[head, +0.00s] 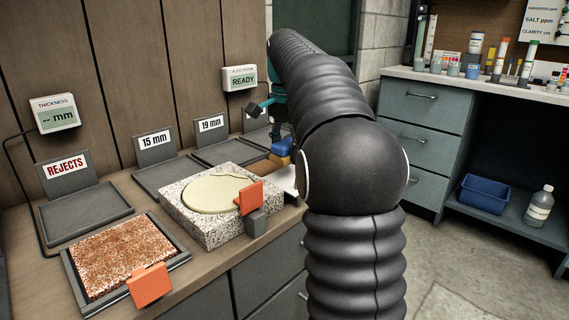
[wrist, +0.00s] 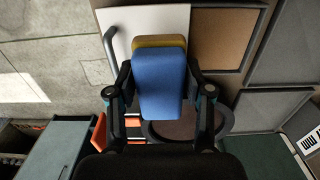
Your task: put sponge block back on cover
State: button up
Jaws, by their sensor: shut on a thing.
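The sponge block (wrist: 160,85) is blue with a yellow layer (wrist: 160,42) at its far end in the wrist view. My gripper (wrist: 160,90) is shut on it, with a dark finger along each side. In the head view the sponge block (head: 282,147) shows just left of my arm, above the counter, and most of my gripper is hidden behind the arm. A flat white panel (wrist: 160,20) with a grey curved handle lies beyond the sponge in the wrist view. It may be the cover, but I cannot tell. Whether the sponge touches it is unclear.
A speckled block (head: 205,235) with a cream round top stands on the counter, with an orange tab (head: 249,195) in front. A rejects tray (head: 85,212), a tray of rusty material (head: 125,255) and labelled grey trays stand left. Drawers (head: 420,105) are right, with open floor between.

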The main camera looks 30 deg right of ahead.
aim_at(285, 176)
jog(key=shift+w+a+f+b, duration=0.1)
jog(key=shift+f+b, duration=0.35)
jog(key=shift+f, duration=1.7)
jog(key=o, duration=1.1)
jog(key=shift+f, duration=0.1)
notch_tip(285, 176, up, 12)
jog(key=shift+r+p, duration=0.15)
jog(key=shift+p, duration=0.65)
